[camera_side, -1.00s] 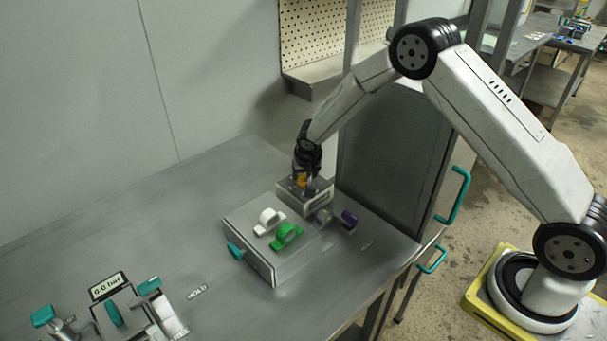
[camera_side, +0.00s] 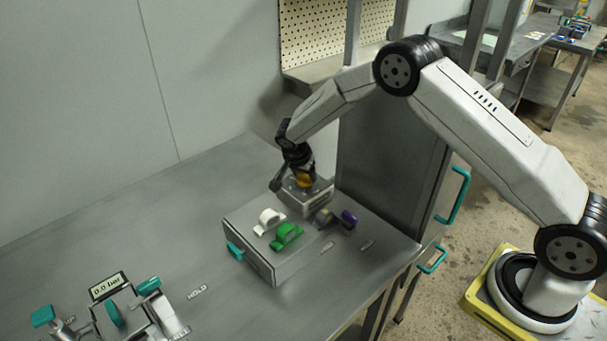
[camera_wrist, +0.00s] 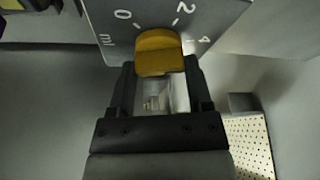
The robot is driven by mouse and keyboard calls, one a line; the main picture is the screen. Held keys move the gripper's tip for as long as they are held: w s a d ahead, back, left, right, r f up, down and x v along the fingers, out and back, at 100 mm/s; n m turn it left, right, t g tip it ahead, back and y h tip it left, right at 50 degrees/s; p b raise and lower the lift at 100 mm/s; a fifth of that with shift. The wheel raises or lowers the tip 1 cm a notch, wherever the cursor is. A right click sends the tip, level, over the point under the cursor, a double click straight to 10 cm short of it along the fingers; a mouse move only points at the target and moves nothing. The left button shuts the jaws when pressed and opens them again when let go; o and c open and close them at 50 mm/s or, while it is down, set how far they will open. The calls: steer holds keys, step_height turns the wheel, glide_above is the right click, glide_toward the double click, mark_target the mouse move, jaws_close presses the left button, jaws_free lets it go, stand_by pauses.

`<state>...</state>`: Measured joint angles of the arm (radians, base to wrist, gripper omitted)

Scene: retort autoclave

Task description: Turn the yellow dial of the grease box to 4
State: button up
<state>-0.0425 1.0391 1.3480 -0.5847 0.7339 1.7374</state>
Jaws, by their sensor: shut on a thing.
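The yellow dial (camera_side: 304,181) sits on top of the grey grease box (camera_side: 317,201) at the back of the bench. In the wrist view the yellow dial (camera_wrist: 158,52) is close up, on a grey plate (camera_wrist: 106,17) marked 0, 2, 4 and "ml". My gripper (camera_wrist: 160,72) is shut on the dial, one finger on each side. In the side view my gripper (camera_side: 301,173) comes down tilted onto the box. The dial's pointer is not clear, so its exact setting cannot be told.
A dark cabinet (camera_side: 385,165) stands close right. A 0.0 bar display (camera_side: 108,286) is front left. The bench's left middle is clear.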

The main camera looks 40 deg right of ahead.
steer(key=shift+m, duration=0.3)
steer(key=o, duration=1.3)
steer(key=shift+a+r, duration=0.1)
steer(key=shift+r, duration=0.05)
steer(key=shift+v, duration=3.75)
